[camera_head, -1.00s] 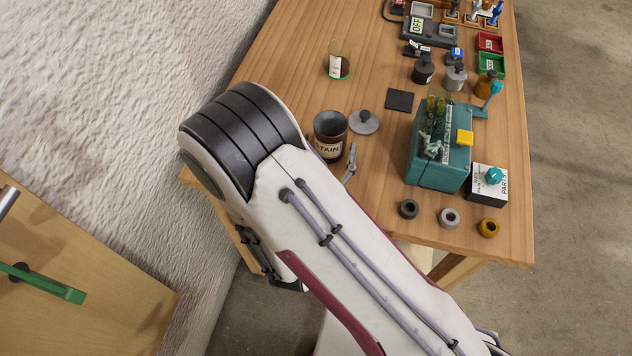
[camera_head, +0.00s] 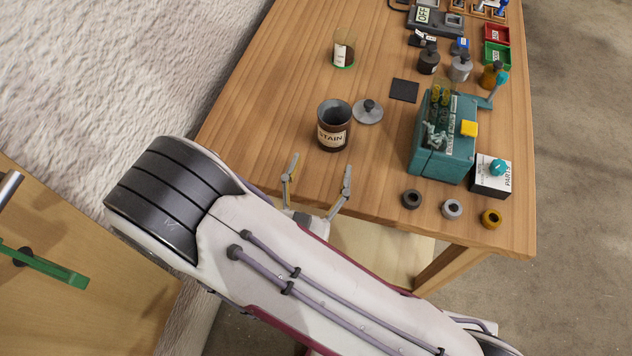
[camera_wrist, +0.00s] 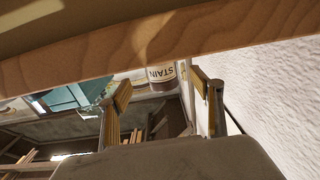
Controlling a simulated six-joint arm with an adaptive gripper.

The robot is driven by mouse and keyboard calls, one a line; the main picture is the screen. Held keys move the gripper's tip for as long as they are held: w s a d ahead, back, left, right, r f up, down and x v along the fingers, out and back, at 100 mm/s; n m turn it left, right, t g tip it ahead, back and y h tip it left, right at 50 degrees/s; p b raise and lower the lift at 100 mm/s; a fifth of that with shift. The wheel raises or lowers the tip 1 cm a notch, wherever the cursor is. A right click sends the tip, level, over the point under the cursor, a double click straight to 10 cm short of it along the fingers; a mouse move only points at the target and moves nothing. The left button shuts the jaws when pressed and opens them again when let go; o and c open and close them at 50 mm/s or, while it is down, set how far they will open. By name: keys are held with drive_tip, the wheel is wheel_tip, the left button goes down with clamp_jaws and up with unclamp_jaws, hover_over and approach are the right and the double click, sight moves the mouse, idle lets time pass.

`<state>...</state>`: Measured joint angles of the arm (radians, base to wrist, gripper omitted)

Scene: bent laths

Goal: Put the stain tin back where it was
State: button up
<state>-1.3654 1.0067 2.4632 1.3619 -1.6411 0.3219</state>
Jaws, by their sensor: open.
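The stain tin (camera_head: 334,127) is a dark, open-topped can with a cream STAIN label. It stands upright on the wooden table (camera_head: 280,95) near its front left part. Its grey knobbed lid (camera_head: 368,112) lies on the table just right of it. My gripper (camera_head: 318,176) is open and empty, in front of the tin near the table's front edge, apart from it. In the wrist view the tin (camera_wrist: 161,75) shows upside down beyond the table edge, between the fingers (camera_wrist: 163,100). A dark square pad (camera_head: 404,91) lies behind the lid, bare.
A teal box (camera_head: 440,150) with a yellow block stands right of the tin, beside a white PARTS box (camera_head: 491,178). Three rings lie along the front edge, one of them dark (camera_head: 411,199). A glass jar (camera_head: 344,51) stands behind.

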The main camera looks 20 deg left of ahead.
drive_tip(key=shift+s, duration=1.6)
